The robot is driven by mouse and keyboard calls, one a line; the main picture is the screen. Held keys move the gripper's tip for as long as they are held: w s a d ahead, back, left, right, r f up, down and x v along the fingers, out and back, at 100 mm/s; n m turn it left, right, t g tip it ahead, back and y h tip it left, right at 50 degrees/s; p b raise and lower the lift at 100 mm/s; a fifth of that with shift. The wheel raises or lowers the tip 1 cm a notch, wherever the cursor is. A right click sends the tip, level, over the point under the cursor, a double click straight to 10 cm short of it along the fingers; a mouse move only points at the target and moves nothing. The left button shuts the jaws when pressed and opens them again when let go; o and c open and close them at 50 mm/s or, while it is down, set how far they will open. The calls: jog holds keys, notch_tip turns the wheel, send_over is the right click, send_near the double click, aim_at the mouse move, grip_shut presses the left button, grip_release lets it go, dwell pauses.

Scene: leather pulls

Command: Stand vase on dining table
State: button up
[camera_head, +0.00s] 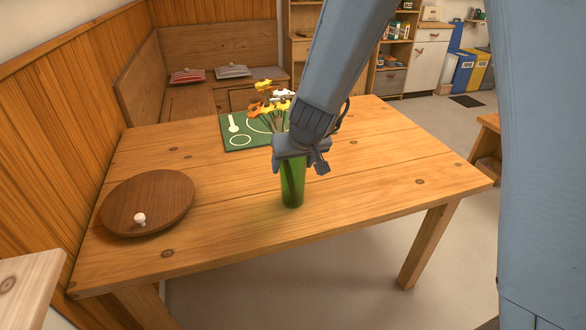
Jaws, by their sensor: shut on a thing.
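A green vase (291,188) with yellow, orange and white flowers (268,103) in it is upright at the middle of the dining table (345,210). My gripper (293,158) is shut on the vase near its top, coming down from above. The gripper hides the rim of the vase and part of the stems. The vase's base shows against the table top; I cannot tell whether it touches the wood.
A round brown wooden board (165,196) with a small white object (140,219) lies on the table at the left. A green placemat (236,132) lies behind the vase. The table's right side is clear. A wooden bench (200,105) stands behind.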

dwell(0.3)
jog(key=o, duration=1.8)
jog(key=shift+f, duration=0.1)
jog(key=shift+c, duration=0.2)
jog(key=shift+r, duration=0.2)
jog(key=p+v, duration=0.8)
jog(key=v, duration=0.4)
jog(key=s+d+f+m+g+h, duration=0.1)
jog(key=s+d+g, duration=0.4)
jog(key=s+d, duration=1)
jog(key=shift+s+d+m+h, duration=0.3)
jog(key=shift+s+m+h, duration=0.1)
jog(key=shift+s+m, duration=0.6)
jog(key=shift+f, duration=0.1)
